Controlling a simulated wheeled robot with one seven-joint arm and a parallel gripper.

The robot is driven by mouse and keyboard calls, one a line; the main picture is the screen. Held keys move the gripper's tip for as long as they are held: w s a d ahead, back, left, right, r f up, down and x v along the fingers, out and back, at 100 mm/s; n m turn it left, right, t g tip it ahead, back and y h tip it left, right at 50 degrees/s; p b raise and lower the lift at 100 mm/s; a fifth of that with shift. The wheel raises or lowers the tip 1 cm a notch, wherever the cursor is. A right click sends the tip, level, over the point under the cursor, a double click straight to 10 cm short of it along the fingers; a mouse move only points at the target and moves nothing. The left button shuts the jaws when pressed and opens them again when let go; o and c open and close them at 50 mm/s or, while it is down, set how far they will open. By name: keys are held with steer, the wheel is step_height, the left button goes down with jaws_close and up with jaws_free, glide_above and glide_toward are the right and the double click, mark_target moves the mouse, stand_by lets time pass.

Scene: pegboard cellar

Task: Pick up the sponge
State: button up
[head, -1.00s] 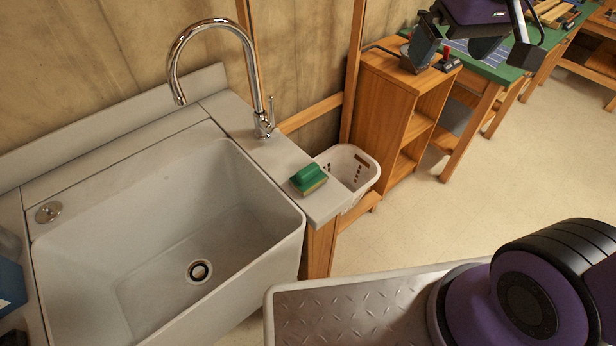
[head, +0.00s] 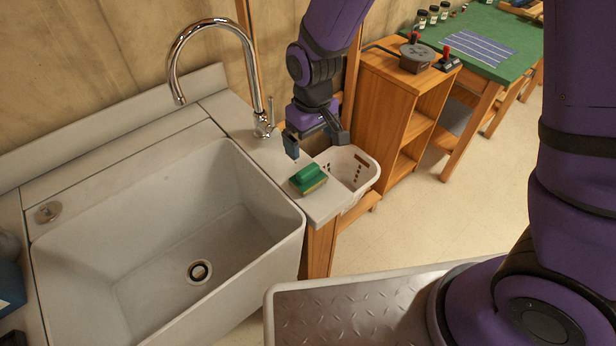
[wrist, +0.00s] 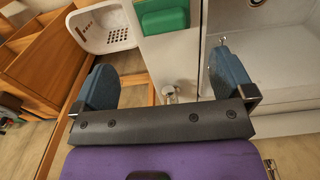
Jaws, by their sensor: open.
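The sponge (head: 309,178) is green on top with a tan lower layer. It lies on the counter strip (head: 325,207) at the right of the sink, near the counter's right edge. In the wrist view the sponge (wrist: 163,15) shows at the top, ahead of the fingers and between their lines. My gripper (head: 317,143) is above the counter, just behind the sponge in the head view, and apart from it. Its two blue-grey fingers are spread wide, with nothing between them; the wrist view shows my gripper (wrist: 162,78) open too.
The faucet (head: 262,90) stands behind the sponge, close to my gripper's left. The deep sink (head: 170,235) lies left. A white basket (head: 362,168) hangs just right of the counter, before a wooden shelf unit (head: 385,110). A green-topped bench (head: 490,45) stands farther back.

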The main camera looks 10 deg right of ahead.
mark_target(308, 169)
steer(key=shift+s+a+f, duration=0.1)
steer(key=shift+a+f, duration=0.1)
steer(key=shift+f, duration=0.25)
steer(key=shift+a+f, duration=0.2)
steer(key=shift+f, duration=0.25)
steer(key=shift+w+f, duration=0.2)
steer(key=shift+f, duration=5.1)
steer(key=c, duration=0.7)
steer(key=shift+r, duration=0.15)
